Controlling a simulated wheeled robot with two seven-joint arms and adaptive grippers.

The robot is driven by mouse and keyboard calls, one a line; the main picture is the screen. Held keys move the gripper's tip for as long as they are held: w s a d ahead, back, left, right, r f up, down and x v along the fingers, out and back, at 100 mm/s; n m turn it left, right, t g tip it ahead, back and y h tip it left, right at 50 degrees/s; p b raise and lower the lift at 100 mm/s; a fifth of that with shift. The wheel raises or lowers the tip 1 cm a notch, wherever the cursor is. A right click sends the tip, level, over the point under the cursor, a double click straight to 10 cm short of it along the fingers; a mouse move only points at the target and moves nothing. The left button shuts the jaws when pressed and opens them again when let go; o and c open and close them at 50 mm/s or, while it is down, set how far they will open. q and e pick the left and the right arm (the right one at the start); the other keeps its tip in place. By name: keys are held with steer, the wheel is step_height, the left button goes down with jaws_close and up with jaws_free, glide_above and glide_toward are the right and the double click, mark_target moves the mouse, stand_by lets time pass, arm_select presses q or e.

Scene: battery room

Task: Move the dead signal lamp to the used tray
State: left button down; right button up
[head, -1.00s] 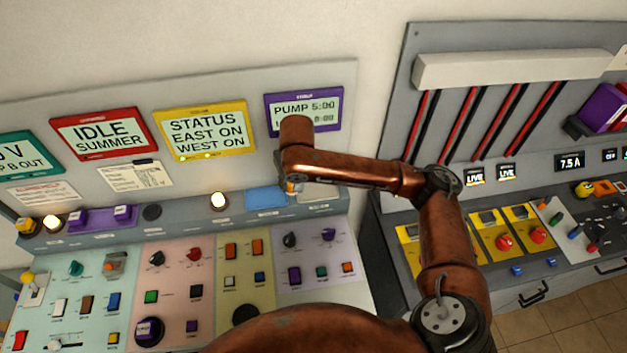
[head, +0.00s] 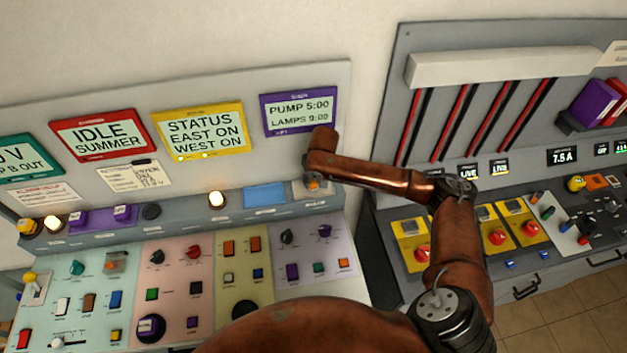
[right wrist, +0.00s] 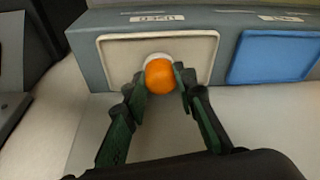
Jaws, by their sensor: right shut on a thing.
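The signal lamp is a small orange dome with a pale base; it shows in the right wrist view (right wrist: 160,76) and as an orange spot in the head view (head: 313,184). My right gripper (right wrist: 160,80) is shut on it, a fingertip on each side. The lamp is over the beige used tray (right wrist: 117,58), whose label shows upside down in the wrist view. I cannot tell whether the lamp touches the tray floor. In the head view the tray (head: 327,189) is partly hidden by my right arm. My left gripper is not in view.
A blue tray (head: 264,196) lies left of the used tray on the same ledge. Lit lamps (head: 216,199) stand farther left. Switches and knobs fill the sloping panel (head: 322,216) below. A grey cabinet with red knobs (head: 497,237) stands to the right.

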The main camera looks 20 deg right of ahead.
steer(key=shift+f, duration=0.25)
steer(key=o, duration=1.1)
steer(key=shift+f, duration=0.1)
steer(key=b+v, duration=0.1)
steer(key=v, duration=1.1)
steer(key=shift+a, duration=0.1)
